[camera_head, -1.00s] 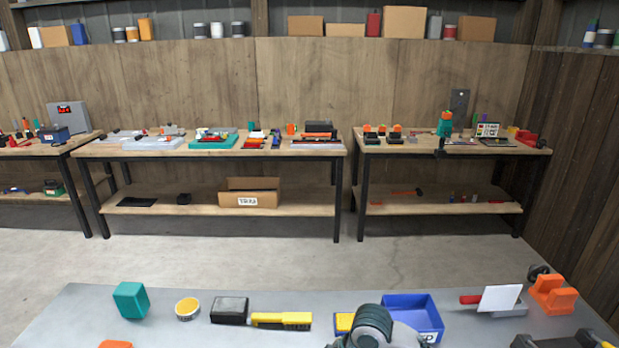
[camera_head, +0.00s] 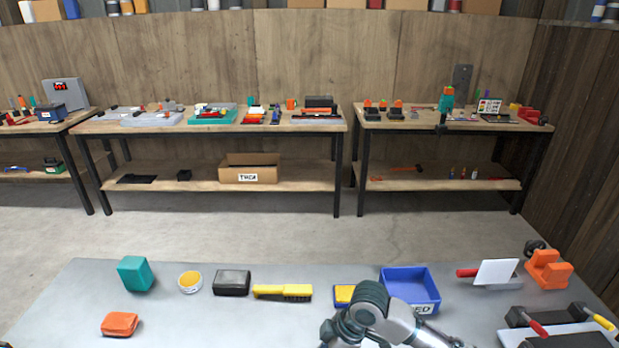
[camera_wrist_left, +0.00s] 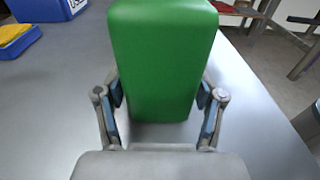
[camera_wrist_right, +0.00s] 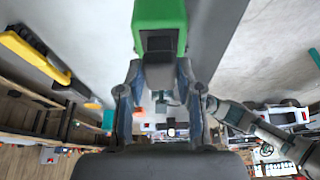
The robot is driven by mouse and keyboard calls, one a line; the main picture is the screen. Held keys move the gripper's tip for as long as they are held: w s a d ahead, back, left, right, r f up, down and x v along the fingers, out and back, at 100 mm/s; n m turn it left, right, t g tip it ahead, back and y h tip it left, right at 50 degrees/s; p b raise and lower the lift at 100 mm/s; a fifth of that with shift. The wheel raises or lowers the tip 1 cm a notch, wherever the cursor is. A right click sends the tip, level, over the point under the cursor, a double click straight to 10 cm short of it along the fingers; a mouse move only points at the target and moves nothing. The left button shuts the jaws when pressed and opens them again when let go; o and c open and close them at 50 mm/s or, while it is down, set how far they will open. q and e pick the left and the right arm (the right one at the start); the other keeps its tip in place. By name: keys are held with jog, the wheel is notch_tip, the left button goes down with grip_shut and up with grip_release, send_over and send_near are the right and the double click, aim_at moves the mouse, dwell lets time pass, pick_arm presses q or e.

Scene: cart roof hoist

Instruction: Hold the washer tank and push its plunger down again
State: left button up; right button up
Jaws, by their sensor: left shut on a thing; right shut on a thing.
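The green washer tank (camera_wrist_left: 162,60) stands between my left gripper's fingers (camera_wrist_left: 161,92) in the left wrist view, and they are shut on its sides. In the right wrist view a green block (camera_wrist_right: 160,12), which looks like the tank, has a dark square part (camera_wrist_right: 160,42) on its near end. I cannot tell whether the dark part is the plunger. The head view shows neither the tank nor my gripper fingertips.
On the grey table (camera_head: 230,315) are a blue bin (camera_head: 412,286), a yellow sponge (camera_head: 343,294), a yellow brush (camera_head: 283,292), a dark block (camera_head: 231,283), a teal block (camera_head: 134,273) and an orange block (camera_head: 119,324). An orange clamp-like thing (camera_head: 548,270) stands at right.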

jog(key=shift+f, duration=0.4)
dwell(0.5)
jog(key=o, duration=1.2)
jog(key=shift+f, duration=0.1)
jog(key=v, duration=0.6)
